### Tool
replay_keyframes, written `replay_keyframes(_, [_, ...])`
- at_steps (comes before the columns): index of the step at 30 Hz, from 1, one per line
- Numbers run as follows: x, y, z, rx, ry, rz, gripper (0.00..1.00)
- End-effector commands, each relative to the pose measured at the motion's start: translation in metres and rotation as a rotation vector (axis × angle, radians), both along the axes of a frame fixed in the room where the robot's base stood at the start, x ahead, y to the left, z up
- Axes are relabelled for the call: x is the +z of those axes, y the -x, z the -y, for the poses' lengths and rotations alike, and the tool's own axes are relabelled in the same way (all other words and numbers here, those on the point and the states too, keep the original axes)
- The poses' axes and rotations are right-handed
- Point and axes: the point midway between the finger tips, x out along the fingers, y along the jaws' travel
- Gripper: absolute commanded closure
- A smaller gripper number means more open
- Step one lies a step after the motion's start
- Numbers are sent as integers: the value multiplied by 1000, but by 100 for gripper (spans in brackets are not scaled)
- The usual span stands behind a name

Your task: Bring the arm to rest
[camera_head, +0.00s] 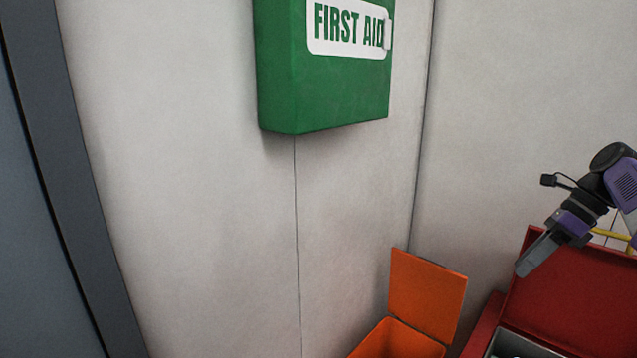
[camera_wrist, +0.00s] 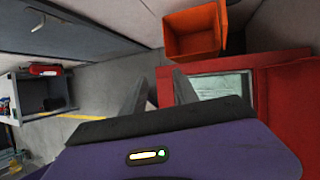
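My gripper (camera_head: 524,268) is at the right of the head view, on my purple and dark grey arm, pointing down and left. It is in front of the raised red lid of a red box (camera_head: 562,290). In the wrist view my gripper (camera_wrist: 160,76) shows two dark fingers spread apart with nothing between them. The red box also shows in the wrist view (camera_wrist: 285,100), just right of the fingers.
An orange bin (camera_head: 428,295) with its lid up stands left of the red box. A green first aid box (camera_head: 325,85) hangs on the pale wall above. In the wrist view, a grey cart (camera_wrist: 42,78) stands at the left, with open floor (camera_wrist: 105,90) between.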

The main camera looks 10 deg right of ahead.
Motion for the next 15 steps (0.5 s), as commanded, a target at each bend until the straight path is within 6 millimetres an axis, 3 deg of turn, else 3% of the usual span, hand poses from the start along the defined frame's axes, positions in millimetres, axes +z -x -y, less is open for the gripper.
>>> replay_keyframes(9, [22, -50, 60, 48, 236, 323, 64])
replay_keyframes(15, [7, -78, 119, 87, 493, 522, 64])
